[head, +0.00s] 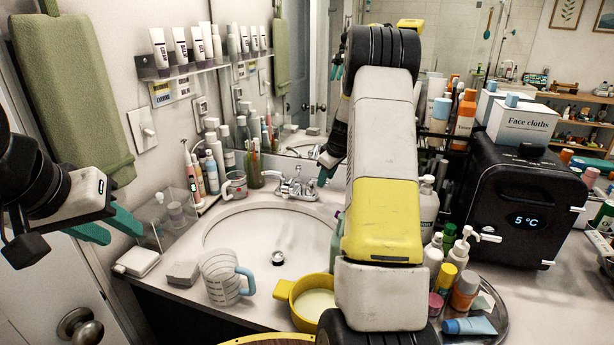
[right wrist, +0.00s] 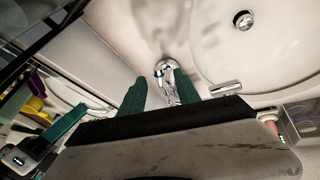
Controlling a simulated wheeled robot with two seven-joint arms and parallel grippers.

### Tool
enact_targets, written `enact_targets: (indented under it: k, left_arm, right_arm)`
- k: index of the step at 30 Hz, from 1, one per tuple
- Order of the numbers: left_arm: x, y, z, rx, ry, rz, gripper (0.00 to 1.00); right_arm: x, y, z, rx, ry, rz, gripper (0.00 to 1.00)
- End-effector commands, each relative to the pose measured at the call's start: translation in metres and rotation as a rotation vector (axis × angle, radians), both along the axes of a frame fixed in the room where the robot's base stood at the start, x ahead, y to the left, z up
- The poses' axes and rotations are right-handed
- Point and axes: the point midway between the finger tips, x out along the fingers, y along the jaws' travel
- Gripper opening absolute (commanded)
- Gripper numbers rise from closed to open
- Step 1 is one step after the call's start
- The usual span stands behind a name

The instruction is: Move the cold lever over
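The chrome tap (head: 297,187) stands behind the washbasin, with a lever on each side of its spout. No hot or cold marking is legible; the right-hand lever (head: 311,191) is on my right gripper's side. My right gripper (head: 326,170) reaches down at the right of the tap. In the right wrist view its teal fingers (right wrist: 160,92) are apart, with a chrome tap part (right wrist: 166,72), apparently this lever, between or just beyond their tips. Contact cannot be told. My left gripper (head: 108,228) is open and empty at the far left, away from the tap.
The basin (head: 225,225) is empty. A cup (head: 235,184) and bottles (head: 212,165) are left of the tap. Bottles (head: 458,285) and a black appliance (head: 515,200) crowd the right.

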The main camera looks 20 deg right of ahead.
Motion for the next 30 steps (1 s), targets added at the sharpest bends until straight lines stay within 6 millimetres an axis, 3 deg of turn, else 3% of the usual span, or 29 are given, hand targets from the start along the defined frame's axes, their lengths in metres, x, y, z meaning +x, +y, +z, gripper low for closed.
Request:
enact_targets:
  k: [11,17,18,30]
  left_arm:
    - [0.0,0.0,0.0,0.0,0.0,0.0,0.36]
    - [0.0,0.0,0.0,0.0,0.0,0.0,0.36]
    - [0.0,0.0,0.0,0.0,0.0,0.0,0.36]
    - [0.0,0.0,0.0,0.0,0.0,0.0,0.36]
  right_arm:
    - [0.0036,0.0005,-0.0079,0.0,0.0,0.0,0.39]
    - [0.0034,0.0005,-0.0078,0.0,0.0,0.0,0.01]
    - [0.0034,0.0005,-0.0078,0.0,0.0,0.0,0.0]
    - [0.0033,0.0003,-0.0076,0.0,0.0,0.0,0.0]
